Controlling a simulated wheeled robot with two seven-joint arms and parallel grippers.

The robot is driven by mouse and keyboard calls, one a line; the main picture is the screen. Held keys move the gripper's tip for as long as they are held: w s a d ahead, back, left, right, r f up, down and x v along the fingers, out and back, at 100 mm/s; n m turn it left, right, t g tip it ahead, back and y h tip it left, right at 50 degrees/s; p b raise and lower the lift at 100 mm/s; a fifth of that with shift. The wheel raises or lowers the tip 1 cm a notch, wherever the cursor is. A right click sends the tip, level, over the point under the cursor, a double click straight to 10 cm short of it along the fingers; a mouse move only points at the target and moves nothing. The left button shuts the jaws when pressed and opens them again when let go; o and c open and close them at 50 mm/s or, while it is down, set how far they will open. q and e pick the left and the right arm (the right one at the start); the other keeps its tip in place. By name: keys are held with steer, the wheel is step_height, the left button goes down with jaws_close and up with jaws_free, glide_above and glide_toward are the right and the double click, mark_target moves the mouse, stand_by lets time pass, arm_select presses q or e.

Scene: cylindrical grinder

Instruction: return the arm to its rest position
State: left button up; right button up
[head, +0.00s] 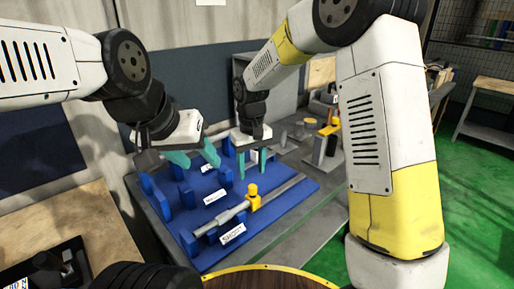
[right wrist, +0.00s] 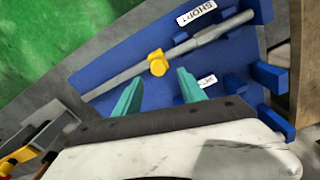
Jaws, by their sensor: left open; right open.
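My right gripper (head: 255,161) is open with teal fingers and hangs above the far side of the blue rack board. Its open fingers also show in the right wrist view (right wrist: 158,95), with nothing between them. My left gripper (head: 193,158) is open and empty above the left part of the board. My right arm (head: 365,130) reaches in from the right, bent high over the bench. A grey shaft with a yellow clamp (head: 253,197) lies on the blue board (head: 290,199) near the label SHORT; the right fingers are apart from it.
The grey bench (head: 291,227) carries the board, with upright blue holders on it. A machine part with yellow and orange pieces (head: 326,135) stands behind at the right. A wooden table (head: 85,228) is at the left, a round wooden top (head: 270,279) in front. Green floor is clear at the right.

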steer(key=s+d+r+m+t+y, duration=0.25)
steer(key=s+d+r, duration=0.45)
steer(key=d+r, duration=0.45)
steer(key=s+d+r+m+t, duration=0.3)
steer(key=s+d, duration=0.4)
steer(key=s, duration=0.5)
steer(key=shift+s+d+r+t, duration=0.35)
steer(key=shift+s+r, duration=0.05)
steer(key=shift+r, duration=0.3)
steer(key=shift+d, duration=0.15)
